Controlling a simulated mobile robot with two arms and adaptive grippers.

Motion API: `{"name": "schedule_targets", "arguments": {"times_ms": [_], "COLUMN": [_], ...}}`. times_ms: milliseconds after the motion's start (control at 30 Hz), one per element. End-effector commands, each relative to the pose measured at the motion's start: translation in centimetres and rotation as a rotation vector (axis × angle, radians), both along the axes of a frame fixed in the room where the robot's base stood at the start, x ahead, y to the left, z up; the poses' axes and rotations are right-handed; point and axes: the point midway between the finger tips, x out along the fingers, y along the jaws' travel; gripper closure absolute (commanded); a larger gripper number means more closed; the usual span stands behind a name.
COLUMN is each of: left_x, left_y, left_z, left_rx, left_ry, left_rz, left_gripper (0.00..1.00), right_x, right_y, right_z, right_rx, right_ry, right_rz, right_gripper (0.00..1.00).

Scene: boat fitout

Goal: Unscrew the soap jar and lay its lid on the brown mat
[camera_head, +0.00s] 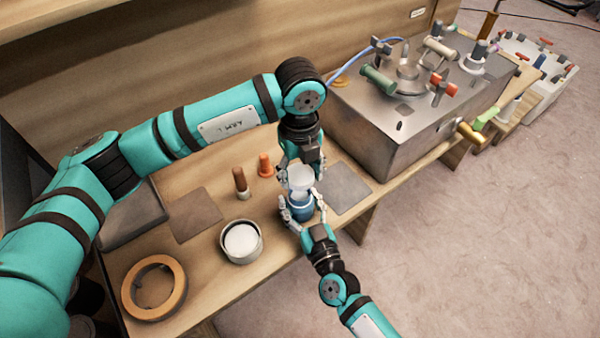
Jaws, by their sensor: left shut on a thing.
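The soap jar (301,209), a small blue jar, stands near the table's front edge. A pale white lid (300,178) shows right above it. My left gripper (300,180) comes from above and is shut on the lid. Whether the lid touches the jar or is just lifted is too small to tell. My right gripper (304,209) reaches from the front, with a finger on each side of the blue jar. Its grip on the jar is not clear. The brown mat (195,215) lies flat and bare on the table to the left.
A round tin with white contents (241,241) and a tan ring (154,287) stand at front left. A brown-handled tool (241,183) and an orange peg (265,165) stand behind the tin. A grey mat (350,188) lies right of the jar, before a large metal box (390,130).

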Motion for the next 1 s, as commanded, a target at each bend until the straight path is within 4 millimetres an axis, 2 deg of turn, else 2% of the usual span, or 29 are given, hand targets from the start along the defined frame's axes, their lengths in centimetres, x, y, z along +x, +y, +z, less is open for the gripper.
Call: {"name": "schedule_targets", "arguments": {"times_ms": [33,200,567,667,1000], "left_x": [0.0,0.0,0.0,0.0,0.0], "left_y": [0.0,0.0,0.0,0.0,0.0], "left_z": [0.0,0.0,0.0,0.0,0.0], "left_rx": [0.0,0.0,0.0,0.0,0.0], "left_ry": [0.0,0.0,0.0,0.0,0.0], "left_rz": [0.0,0.0,0.0,-0.001,0.0], "left_gripper": [0.84,0.84,0.84,0.84,0.84], "right_x": [0.0,0.0,-0.5,-1.7,-8.4], "right_y": [0.0,0.0,-0.2,-0.7,-3.3], "right_z": [0.0,0.0,-0.1,-0.1,-0.1], "right_rx": [0.0,0.0,0.0,-0.001,-0.001], "right_ry": [0.001,0.001,0.001,0.003,0.004], "right_rz": [0.001,0.0,0.0,0.0,0.002], "right_gripper": [0.32,0.1,0.1,0.1,0.1]}}
